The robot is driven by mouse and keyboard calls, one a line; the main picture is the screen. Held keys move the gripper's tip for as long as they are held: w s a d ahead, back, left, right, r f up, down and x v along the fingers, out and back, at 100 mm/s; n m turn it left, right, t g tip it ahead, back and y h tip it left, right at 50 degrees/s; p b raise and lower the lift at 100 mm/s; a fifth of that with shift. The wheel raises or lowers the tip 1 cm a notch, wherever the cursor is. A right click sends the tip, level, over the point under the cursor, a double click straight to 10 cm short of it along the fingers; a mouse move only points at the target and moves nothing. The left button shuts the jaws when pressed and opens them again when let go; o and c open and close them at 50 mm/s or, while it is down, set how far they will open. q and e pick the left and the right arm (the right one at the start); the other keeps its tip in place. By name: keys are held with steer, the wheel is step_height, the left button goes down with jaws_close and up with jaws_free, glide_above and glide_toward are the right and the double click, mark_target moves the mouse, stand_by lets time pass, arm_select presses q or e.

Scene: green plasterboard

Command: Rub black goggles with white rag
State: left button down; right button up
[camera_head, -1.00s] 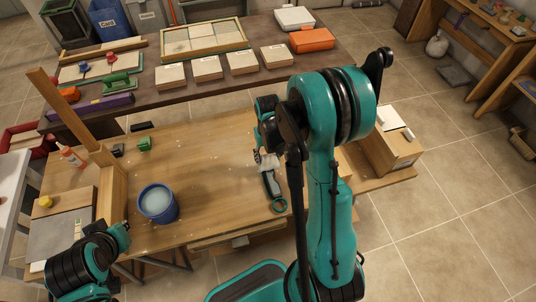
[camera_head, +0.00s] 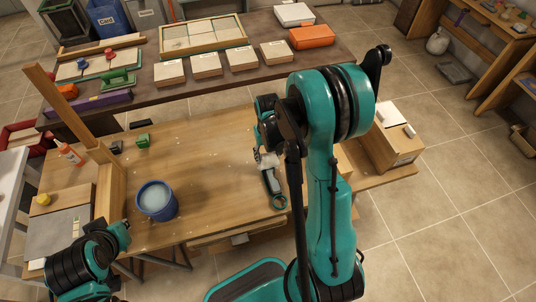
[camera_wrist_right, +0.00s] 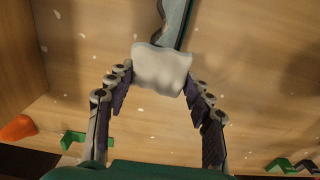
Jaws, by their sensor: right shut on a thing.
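A white rag (camera_wrist_right: 162,70), small and crumpled into a block-like shape, sits between the fingertips of my right gripper (camera_wrist_right: 157,80) in the right wrist view. The fingers are shut on it from both sides. In the head view my right gripper (camera_head: 266,160) hangs over the right part of the wooden workbench (camera_head: 215,165), partly hidden by my arm. A long tool with a teal edge (camera_wrist_right: 174,22) lies just beyond the rag; it also shows in the head view (camera_head: 272,187). I cannot make out the black goggles for certain.
A blue bucket (camera_head: 157,201) stands on the bench's left-middle. A wooden post (camera_head: 60,112) rises at the bench's left side. A green clip-like part (camera_head: 142,140) lies behind the bucket. Cardboard boxes (camera_head: 398,145) stand at the right end. The bench middle is mostly clear.

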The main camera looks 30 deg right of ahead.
steer(key=shift+f+b, duration=0.7)
steer(key=shift+f, duration=0.15)
steer(key=shift+s, duration=0.1)
